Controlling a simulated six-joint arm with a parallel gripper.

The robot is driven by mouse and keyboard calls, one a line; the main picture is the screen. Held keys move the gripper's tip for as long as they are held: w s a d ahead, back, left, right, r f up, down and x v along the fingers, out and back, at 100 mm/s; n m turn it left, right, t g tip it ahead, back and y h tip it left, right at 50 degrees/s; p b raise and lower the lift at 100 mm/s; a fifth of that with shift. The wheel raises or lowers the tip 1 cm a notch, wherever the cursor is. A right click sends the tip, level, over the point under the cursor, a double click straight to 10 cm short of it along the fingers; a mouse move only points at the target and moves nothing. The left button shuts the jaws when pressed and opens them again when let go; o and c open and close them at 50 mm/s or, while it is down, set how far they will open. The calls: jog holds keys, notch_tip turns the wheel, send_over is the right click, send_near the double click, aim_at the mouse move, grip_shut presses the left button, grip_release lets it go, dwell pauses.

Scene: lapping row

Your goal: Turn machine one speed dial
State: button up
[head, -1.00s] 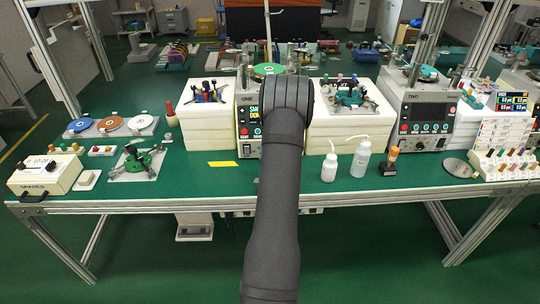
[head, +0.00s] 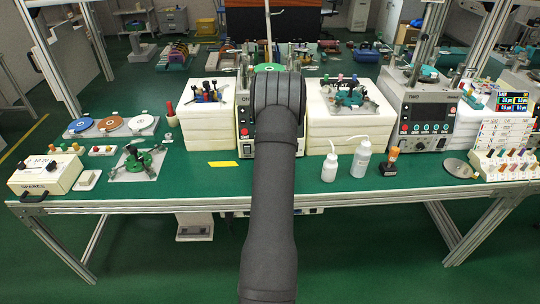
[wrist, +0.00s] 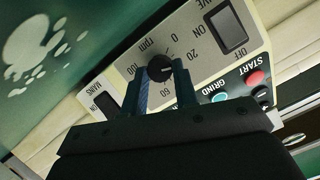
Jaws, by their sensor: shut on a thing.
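Machine one (head: 243,108) stands at the back of the green bench in the head view, mostly hidden behind my arm. The wrist view shows its pale front panel (wrist: 207,60) turned on its side. The black speed dial (wrist: 160,67) has a scale with 0, 60 and 100 marked around it. My gripper (wrist: 160,77) is at the panel, one finger on each side of the dial, and shut on it. The dial's pointer is hard to read at this size. The head view does not show my fingers.
A dark rocker switch (wrist: 228,30) and the START and GRIND buttons (wrist: 255,78) sit near the dial. Pale block stacks (head: 207,127) flank the machine.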

jog(key=shift+a+n+h, duration=0.15)
jog(key=shift+n+h, duration=0.55)
jog(key=shift+n, duration=0.5)
jog(key=o, duration=1)
jog(key=v, duration=1.7)
jog(key=shift+s+a+r, duration=0.1)
jog(key=shift+s+r, duration=0.05)
jog(key=shift+s, duration=0.05)
